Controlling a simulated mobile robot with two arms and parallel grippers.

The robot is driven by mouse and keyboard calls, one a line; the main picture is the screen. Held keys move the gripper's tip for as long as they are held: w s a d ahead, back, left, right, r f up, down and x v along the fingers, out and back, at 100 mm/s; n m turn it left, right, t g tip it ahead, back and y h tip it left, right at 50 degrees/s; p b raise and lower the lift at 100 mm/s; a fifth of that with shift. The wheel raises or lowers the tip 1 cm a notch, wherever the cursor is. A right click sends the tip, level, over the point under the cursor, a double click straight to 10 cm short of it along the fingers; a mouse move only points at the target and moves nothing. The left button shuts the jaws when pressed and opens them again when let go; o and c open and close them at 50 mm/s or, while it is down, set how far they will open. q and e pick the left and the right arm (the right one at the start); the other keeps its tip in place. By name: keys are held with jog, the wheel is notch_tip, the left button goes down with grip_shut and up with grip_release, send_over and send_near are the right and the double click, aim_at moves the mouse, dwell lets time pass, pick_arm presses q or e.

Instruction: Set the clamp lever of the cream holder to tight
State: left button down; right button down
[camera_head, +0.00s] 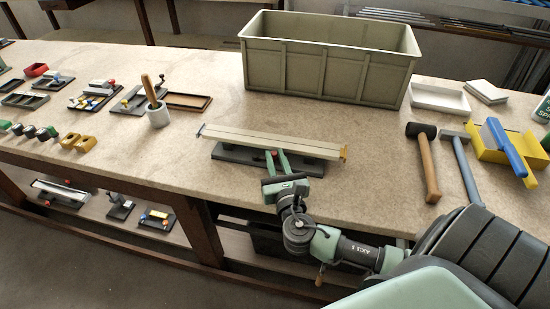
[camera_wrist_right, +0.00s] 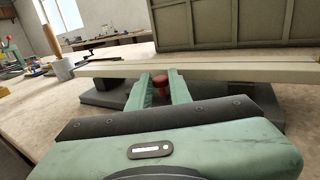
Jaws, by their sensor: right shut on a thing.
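The cream holder (camera_head: 270,142) lies near the table's front edge. It is a long cream rail on a dark grey base (camera_head: 234,154), and the rail also crosses the wrist view (camera_wrist_right: 230,71). A red knob of the clamp lever (camera_wrist_right: 161,90) shows between my green fingers, at the rail's near side. My right gripper (camera_head: 276,161) reaches in from the front and is shut on the lever; its fingers also show in the wrist view (camera_wrist_right: 160,82). The lever's shaft and its exact setting are hidden. My left gripper is not in view.
A large grey-green bin (camera_head: 325,75) stands behind the holder. The table around the holder is clear.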

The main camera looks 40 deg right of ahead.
jog(key=c, duration=1.3)
grip_release()
jog(key=shift+c, duration=0.2)
